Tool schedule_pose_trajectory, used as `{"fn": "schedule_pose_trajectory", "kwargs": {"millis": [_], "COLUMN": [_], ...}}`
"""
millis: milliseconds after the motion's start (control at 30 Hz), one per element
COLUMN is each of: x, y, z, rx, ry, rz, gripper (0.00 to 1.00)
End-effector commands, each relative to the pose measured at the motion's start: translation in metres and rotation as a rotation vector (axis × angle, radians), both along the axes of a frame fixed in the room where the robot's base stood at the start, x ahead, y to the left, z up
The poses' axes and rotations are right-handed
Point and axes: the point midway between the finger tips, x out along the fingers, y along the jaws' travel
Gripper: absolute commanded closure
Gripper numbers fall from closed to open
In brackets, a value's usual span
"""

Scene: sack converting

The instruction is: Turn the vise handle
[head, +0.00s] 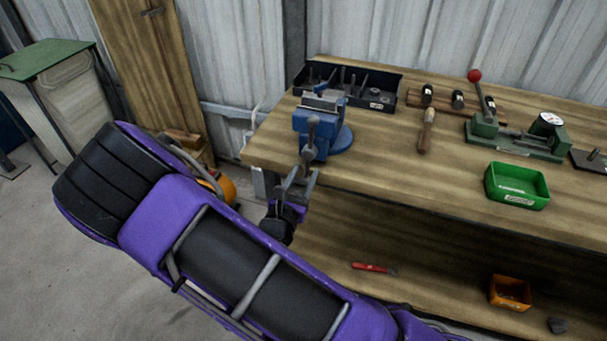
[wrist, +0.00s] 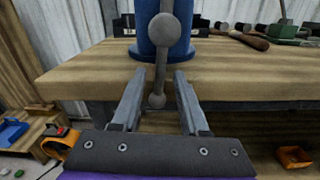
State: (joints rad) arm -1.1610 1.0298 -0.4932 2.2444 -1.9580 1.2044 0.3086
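The blue vise (head: 318,127) is mounted at the left end of the workbench (head: 385,150), near its front edge. Its grey handle (head: 309,139) hangs close to upright in front of the vise, with a ball at each end. In the wrist view the handle (wrist: 161,60) runs down from a large ball to a small lower ball. My gripper (head: 297,183) is just below and in front of the vise. In the wrist view my gripper (wrist: 156,84) is open, with the handle's lower end showing between the two fingers. I cannot tell whether either finger touches it.
A dark tool tray (head: 385,97) stands behind the vise. A wooden-handled tool (head: 427,130), a green press (head: 515,140) and a green bin (head: 517,186) are to the right on the bench. The lower shelf holds a red-handled tool (head: 370,267) and an orange bin (head: 510,292).

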Motion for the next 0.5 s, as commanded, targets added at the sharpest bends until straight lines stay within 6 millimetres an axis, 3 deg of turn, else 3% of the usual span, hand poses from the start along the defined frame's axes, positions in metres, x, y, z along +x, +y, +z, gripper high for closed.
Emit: {"fn": "schedule_pose_trajectory", "kwargs": {"millis": [333,500], "x": [-0.002,-0.02], "y": [0.001,0.009], "z": [0.0,0.0], "rx": [0.001,0.002], "ry": [0.001,0.002], "rz": [0.001,0.004], "gripper": [0.51,0.51]}}
